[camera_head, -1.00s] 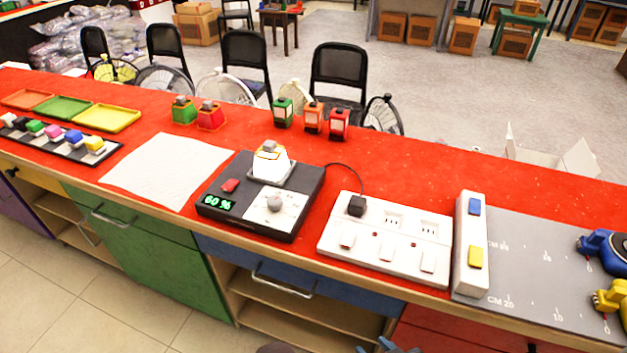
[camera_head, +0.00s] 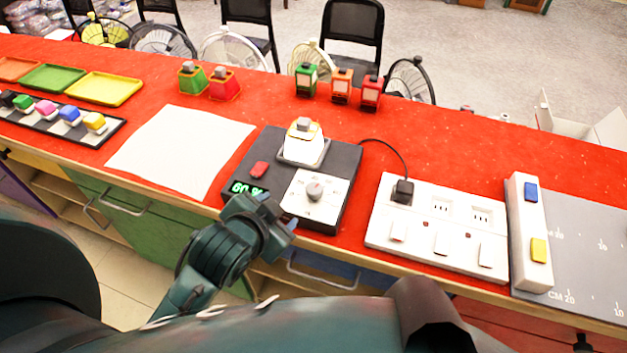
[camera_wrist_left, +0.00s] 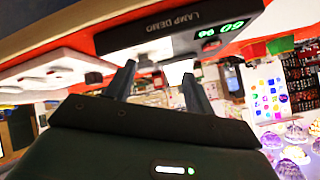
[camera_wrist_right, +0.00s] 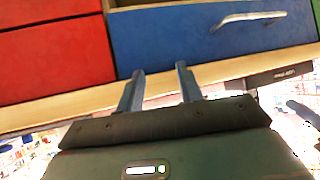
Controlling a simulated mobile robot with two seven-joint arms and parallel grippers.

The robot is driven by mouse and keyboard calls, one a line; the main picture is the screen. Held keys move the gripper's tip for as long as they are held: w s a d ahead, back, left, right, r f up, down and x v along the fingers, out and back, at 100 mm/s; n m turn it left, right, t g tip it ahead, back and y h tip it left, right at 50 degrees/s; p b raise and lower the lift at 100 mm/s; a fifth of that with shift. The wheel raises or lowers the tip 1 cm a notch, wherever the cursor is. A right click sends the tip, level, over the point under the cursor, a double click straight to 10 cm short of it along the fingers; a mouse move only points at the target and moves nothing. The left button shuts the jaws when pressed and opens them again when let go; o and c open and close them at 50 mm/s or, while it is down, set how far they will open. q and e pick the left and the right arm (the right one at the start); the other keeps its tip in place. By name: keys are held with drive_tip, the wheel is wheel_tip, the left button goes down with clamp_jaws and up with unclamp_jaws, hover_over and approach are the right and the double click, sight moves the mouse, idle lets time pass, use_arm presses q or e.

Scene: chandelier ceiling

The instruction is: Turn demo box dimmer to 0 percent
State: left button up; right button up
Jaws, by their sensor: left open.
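The black demo box (camera_head: 343,183) sits on the red counter, with a grey dimmer knob (camera_head: 314,191) on its white panel. Its green display (camera_head: 245,188) reads 60 %, partly covered by my left gripper in the head view; the display (camera_wrist_left: 222,29) also shows in the left wrist view beside the words LAMP DEMO. My left gripper (camera_head: 283,211) is open and empty at the box's front edge, just short of the knob. My right gripper (camera_wrist_right: 159,78) is open and empty, low before the drawers.
A white power strip (camera_head: 437,232) with a black plug (camera_head: 402,191) stands right of the box, its cable running behind. White paper (camera_head: 180,152) lies to the left. A blue drawer (camera_wrist_right: 210,35) and red drawer (camera_wrist_right: 55,60) front the counter near my right gripper.

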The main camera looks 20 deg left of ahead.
use_arm(q)
drive_tip(key=w+d+r+m+t+h, duration=0.3)
drive_tip(key=w+d+r+m+t, duration=0.15)
drive_tip(key=r, duration=0.45)
drive_tip(key=w+d+r+m+t+h, duration=0.2)
drive_tip(key=w+d+r+m+t, duration=0.3)
drive_tip(key=r, duration=0.4)
drive_tip(key=s+d+r+m+g+h, duration=0.4)
drive_tip(key=d+m+h, duration=0.35)
drive_tip(key=m, duration=0.55)
drive_tip(key=s+d+r+m+g+h, duration=0.1)
drive_tip(key=d+r+m+g+h, duration=0.3)
drive_tip(key=d+m+g+h, duration=0.65)
drive_tip(key=m+g+y, duration=0.5)
drive_tip(key=m+y, duration=1.8)
drive_tip(key=m, duration=0.1)
hover_over(314, 186)
wheel_tip(314, 186, down, 16)
wheel_tip(314, 186, down, 13)
drive_tip(key=p, duration=0.2)
drive_tip(key=shift+s+r+p, duration=0.1)
drive_tip(key=shift+r+p, duration=0.1)
drive_tip(key=shift+p, duration=0.1)
use_arm(e)
drive_tip(key=shift+s+d+r+g, duration=0.1)
drive_tip(key=shift+s+d+g, duration=0.2)
drive_tip(key=shift+s+d, duration=0.2)
